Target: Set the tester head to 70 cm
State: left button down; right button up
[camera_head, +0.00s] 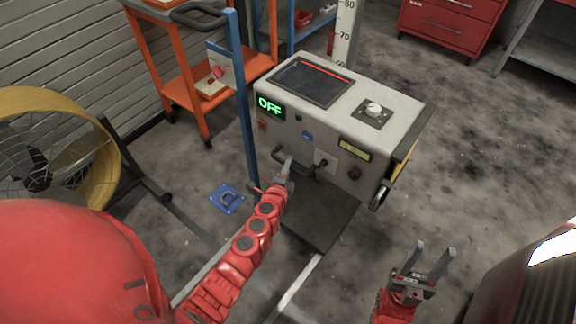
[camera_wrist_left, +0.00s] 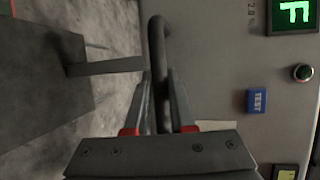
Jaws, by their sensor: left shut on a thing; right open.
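The tester head (camera_head: 390,97) is a grey box with a dark screen on top and a green OFF display (camera_head: 270,107) on its front. Behind it stands the white height scale (camera_head: 345,35), with marks 80, 70 and about 60 showing; the head hides the lower part. My left gripper (camera_head: 287,172) is shut on the dark front handle (camera_head: 279,153) of the head. In the left wrist view the curved handle (camera_wrist_left: 156,40) runs between the fingers. My right gripper (camera_head: 432,249) is open and empty, low on the right, apart from the tester.
A blue post (camera_head: 243,100) with a black grip stands left of the head. An orange trolley (camera_head: 180,90) and yellow fan (camera_head: 105,150) are further left. A red cabinet (camera_head: 450,30) stands at the back. The floor right of the tester is clear.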

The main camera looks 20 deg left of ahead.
dwell(0.3)
pick_arm(q)
jog(key=c, duration=0.8)
grip_release()
jog(key=shift+o, duration=0.2)
jog(key=shift+s, duration=0.1)
jog(key=s+r, duration=0.3)
jog(key=s, duration=1.4)
jog(key=shift+d, duration=0.45)
